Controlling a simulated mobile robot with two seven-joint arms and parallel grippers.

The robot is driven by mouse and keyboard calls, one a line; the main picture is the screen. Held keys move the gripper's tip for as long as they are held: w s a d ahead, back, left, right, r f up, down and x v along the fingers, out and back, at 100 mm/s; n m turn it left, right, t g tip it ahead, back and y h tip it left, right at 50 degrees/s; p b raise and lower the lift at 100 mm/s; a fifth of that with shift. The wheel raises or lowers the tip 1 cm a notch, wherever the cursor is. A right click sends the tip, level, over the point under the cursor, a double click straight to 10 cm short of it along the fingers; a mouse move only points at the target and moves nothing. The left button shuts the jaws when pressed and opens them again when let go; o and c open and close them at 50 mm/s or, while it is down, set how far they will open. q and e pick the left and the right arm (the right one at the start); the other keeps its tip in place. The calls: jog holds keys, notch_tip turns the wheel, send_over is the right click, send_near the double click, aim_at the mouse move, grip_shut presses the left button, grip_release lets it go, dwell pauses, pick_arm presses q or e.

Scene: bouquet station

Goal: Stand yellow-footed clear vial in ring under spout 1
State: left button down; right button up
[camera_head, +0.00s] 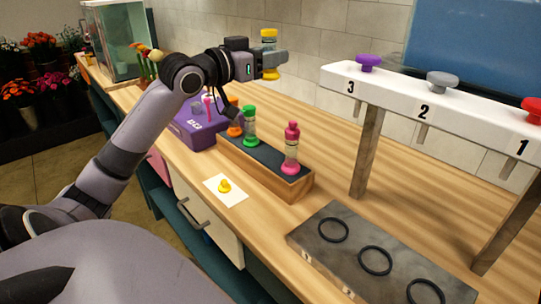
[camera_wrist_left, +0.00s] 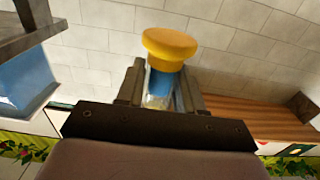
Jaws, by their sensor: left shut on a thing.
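The clear vial (camera_head: 268,45) has a yellow foot and a yellow cap. My left gripper (camera_head: 272,60) is shut on its middle and holds it roughly upright in the air, above and behind the wooden rack. In the left wrist view a yellow end (camera_wrist_left: 169,46) of the vial sticks out past the fingers, which hide part of the clear body. Spout 1 (camera_head: 508,170) hangs under the white beam at the far right, below a red knob. The ring nearest it in row order is the black ring (camera_head: 425,280) at the lower right, which is empty. My right gripper is not in view.
A wooden rack (camera_head: 296,190) holds orange, green and pink vials. A purple box (camera_head: 196,137) stands behind it. A yellow piece (camera_head: 224,186) lies on a white card. The grey plate (camera_head: 300,238) has two other empty rings. Beam posts (camera_head: 367,150) stand behind and beside the plate.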

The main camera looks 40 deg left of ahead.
pick_arm(q)
notch_tip(320, 180, down, 20)
jog(key=shift+r+b, duration=0.25)
jog(key=shift+b, duration=0.3)
jog(key=shift+f, duration=0.1)
jog(key=c, duration=0.7)
grip_release()
jog(key=shift+f, duration=0.1)
jog(key=shift+f, duration=0.1)
jog(key=shift+s+b, duration=0.1)
jog(key=shift+b, duration=0.2)
